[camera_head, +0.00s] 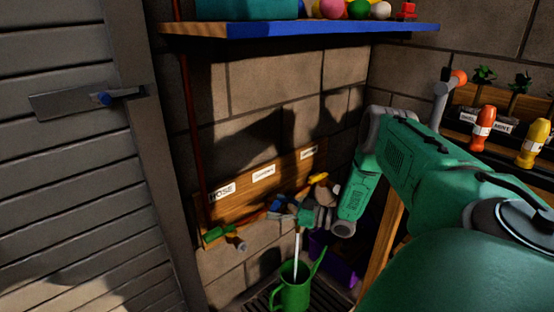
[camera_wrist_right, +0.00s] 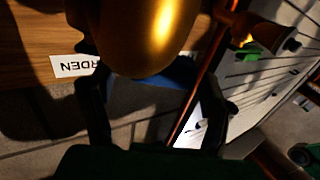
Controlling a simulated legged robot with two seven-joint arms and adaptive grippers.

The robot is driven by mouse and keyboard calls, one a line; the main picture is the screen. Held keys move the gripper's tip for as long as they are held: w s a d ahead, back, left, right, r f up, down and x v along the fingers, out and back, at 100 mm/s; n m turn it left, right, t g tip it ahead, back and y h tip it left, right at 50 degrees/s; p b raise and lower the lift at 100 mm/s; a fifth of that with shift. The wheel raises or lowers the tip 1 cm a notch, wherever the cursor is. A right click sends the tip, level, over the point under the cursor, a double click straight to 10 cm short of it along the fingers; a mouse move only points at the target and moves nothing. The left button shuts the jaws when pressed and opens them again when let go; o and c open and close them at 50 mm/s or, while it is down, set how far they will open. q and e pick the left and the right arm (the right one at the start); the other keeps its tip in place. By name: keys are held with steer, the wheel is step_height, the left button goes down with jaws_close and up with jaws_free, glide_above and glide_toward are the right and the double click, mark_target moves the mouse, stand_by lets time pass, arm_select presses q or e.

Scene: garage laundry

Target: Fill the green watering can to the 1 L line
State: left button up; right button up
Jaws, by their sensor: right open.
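The green watering can (camera_head: 291,295) stands upright on a dark slatted grate below the wall taps in the head view. A pale, straight stream (camera_head: 296,257), which looks like running water, drops into its top opening. The water level and the 1 L line cannot be made out. My right gripper (camera_head: 303,213) is at the middle tap, above the can. In the right wrist view its two dark fingers stand apart, with a rounded brass tap part (camera_wrist_right: 150,35) close in front of and between them. Contact cannot be told. My left gripper is not in view.
A wooden board (camera_head: 265,176) carries several labels, including HOSE and, in the wrist view, one ending in "RDEN". A tap with a green handle (camera_head: 220,232) is at left. A purple bin (camera_head: 335,262) stands behind the can. A blue-edged shelf (camera_head: 330,29) hangs above.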

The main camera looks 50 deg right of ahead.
steer(key=v, duration=1.2)
steer(key=shift+w+f, duration=0.1)
steer(key=shift+w, duration=0.05)
